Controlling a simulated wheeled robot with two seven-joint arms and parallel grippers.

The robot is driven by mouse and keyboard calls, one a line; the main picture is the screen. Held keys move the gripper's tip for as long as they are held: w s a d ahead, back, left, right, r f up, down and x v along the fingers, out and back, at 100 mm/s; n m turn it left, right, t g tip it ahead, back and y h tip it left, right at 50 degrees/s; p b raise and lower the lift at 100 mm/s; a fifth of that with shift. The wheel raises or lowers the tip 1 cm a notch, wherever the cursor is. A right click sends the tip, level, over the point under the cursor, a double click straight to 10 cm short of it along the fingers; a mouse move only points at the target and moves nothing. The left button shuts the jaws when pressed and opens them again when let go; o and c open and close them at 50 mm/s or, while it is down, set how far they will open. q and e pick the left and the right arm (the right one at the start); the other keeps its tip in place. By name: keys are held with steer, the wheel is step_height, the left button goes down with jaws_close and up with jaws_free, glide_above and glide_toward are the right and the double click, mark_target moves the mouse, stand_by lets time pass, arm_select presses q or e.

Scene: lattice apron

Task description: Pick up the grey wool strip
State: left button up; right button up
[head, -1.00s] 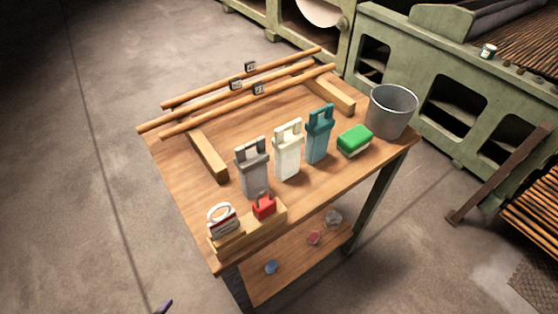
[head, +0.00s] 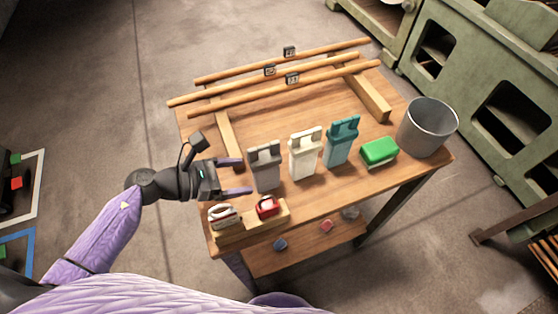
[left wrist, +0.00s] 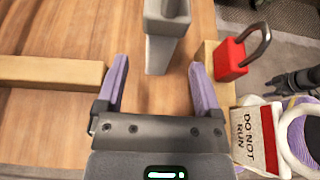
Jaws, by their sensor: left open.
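The grey wool strip (head: 264,168) stands upright on the wooden table, a tall grey piece with a looped top, left of a white one. In the left wrist view the grey strip (left wrist: 165,30) is just beyond the fingertips, near the middle of the gap. My left gripper (head: 245,176) is open and empty, close to the strip's left side, its purple fingers pointing at it.
White (head: 305,155) and teal (head: 341,142) upright strips stand right of the grey one, then a green sponge-like block (head: 379,151) and a metal bucket (head: 428,128). A wooden holder with a red padlock (head: 267,206) is at the front. Wooden rods (head: 235,97) lie behind.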

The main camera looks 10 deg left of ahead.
mark_target(266, 174)
arm_select(q)
steer(key=x, duration=0.7)
steer(key=shift+a+f+b, duration=0.1)
steer(key=shift+f+b, duration=0.1)
steer(key=shift+b, duration=0.1)
jaws_close()
